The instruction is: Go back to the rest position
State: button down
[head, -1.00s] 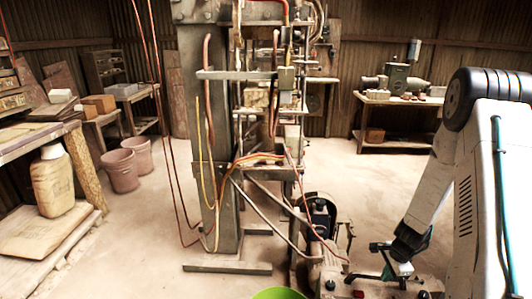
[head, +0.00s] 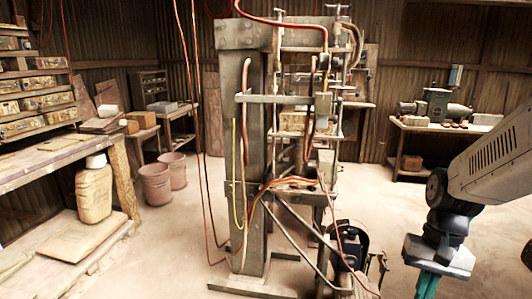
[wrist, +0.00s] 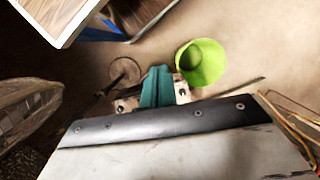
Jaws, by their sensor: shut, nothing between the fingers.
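My gripper (head: 428,284) shows at the lower right of the head view, hanging from my arm; its teal fingers run down to the picture's bottom edge. In the wrist view its teal fingers (wrist: 156,86) are together with nothing held. A bright green bucket (wrist: 203,62) stands on the floor just right of the fingers in the wrist view. I cannot tell whether they touch it, but nothing of it is between them. The bucket is out of the head view.
A tall metal press (head: 255,165) with hoses stands in the middle, left of my gripper. A workbench (head: 60,160) with a beige jug (head: 94,193) is at left, two pink buckets (head: 155,184) behind. A table (head: 450,128) stands at back right. Floor between is open.

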jog(key=s+a+r+n+t+h, duration=0.2)
jog(key=s+a+r+n+t, duration=0.2)
jog(key=s+r, duration=0.5)
jog(key=shift+s+a+r+n, duration=0.35)
jog(key=shift+a+r+n, duration=0.25)
jog(key=shift+a+r, duration=0.7)
jog(key=shift+d, duration=0.1)
dwell(0.5)
